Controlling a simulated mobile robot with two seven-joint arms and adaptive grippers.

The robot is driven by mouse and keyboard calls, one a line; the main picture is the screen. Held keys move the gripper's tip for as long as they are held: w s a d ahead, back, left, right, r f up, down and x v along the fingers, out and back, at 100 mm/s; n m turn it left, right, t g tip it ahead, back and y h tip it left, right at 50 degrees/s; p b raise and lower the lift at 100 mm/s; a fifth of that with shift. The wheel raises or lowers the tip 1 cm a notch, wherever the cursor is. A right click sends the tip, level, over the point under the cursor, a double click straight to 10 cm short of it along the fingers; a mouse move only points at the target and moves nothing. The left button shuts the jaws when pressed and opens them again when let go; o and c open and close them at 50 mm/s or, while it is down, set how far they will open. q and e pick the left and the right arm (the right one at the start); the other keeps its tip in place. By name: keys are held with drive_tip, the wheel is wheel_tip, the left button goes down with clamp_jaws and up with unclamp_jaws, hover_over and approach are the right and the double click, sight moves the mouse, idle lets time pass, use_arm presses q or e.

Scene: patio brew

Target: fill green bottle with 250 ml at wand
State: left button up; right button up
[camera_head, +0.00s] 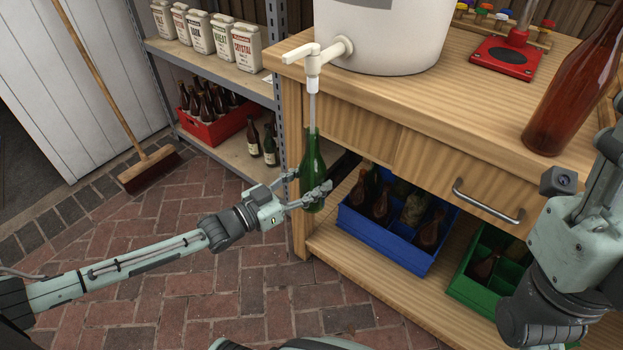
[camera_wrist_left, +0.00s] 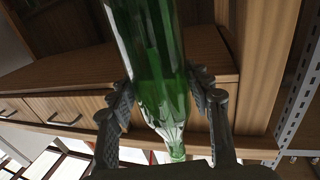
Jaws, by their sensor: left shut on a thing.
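The green bottle (camera_head: 313,165) is upright beneath the tap at the table's left corner. My left gripper (camera_head: 308,196) is shut around its lower body, and both fingers also show against the glass in the left wrist view (camera_wrist_left: 165,115). The thin pale wand (camera_head: 312,105) hangs from the white tap (camera_head: 313,60) and its lower end reaches the bottle's mouth, apparently inside the neck. I cannot make out the liquid level in the bottle. My right arm is at the right edge; its fingers are not clear.
The white bucket (camera_head: 375,40) stands on the wooden table (camera_head: 450,100). A large brown bottle (camera_head: 575,95) stands near my right arm. A blue crate (camera_head: 385,240) and a green crate (camera_head: 480,290) sit on the lower shelf. A red crate (camera_head: 215,125) is on the left rack.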

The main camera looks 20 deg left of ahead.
use_arm(q)
drive_tip(key=shift+w+r+p, duration=0.1)
drive_tip(key=shift+r+p, duration=0.6)
drive_tip(key=shift+r, duration=0.3)
idle(6.1)
drive_tip(key=shift+f, duration=0.15)
drive_tip(key=shift+f+b, duration=0.4)
drive_tip(key=shift+f, duration=0.1)
